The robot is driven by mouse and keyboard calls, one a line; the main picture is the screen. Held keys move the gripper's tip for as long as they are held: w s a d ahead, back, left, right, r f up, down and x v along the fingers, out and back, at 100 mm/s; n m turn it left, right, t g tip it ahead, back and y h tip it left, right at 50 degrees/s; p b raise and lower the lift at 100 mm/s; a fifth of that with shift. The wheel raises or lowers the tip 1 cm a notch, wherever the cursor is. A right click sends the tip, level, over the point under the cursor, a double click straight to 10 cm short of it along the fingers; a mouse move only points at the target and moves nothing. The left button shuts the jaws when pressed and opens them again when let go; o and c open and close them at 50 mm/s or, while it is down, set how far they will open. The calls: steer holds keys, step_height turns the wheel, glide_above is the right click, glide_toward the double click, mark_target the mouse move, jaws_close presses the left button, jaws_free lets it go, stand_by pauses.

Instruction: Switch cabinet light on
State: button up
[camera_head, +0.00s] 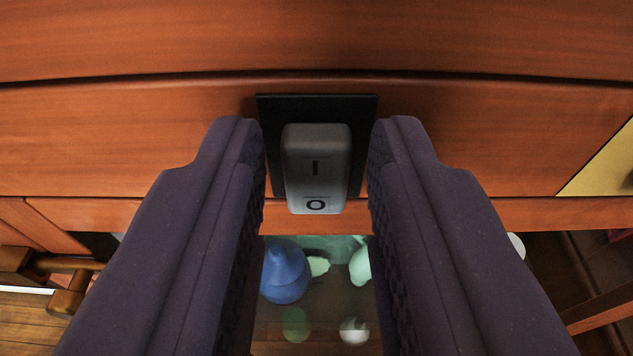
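The cabinet light switch is a grey rocker (316,165) on a black plate (316,105), fixed to the reddish-brown wooden cabinet (130,140). From this view I cannot tell how far the fingertips are from the cabinet face.
Below the switch, a glazed opening shows a blue cone-shaped object (285,272) and pale green items (360,264). A wooden handle-like piece (68,280) sticks out at lower left. A yellow panel (604,165) is at right.

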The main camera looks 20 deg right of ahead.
steer(key=shift+o, duration=0.9)
steer(key=p+v, duration=0.2)
steer(key=v, duration=0.5)
steer(key=shift+s, duration=0.35)
steer(key=shift+a, duration=0.15)
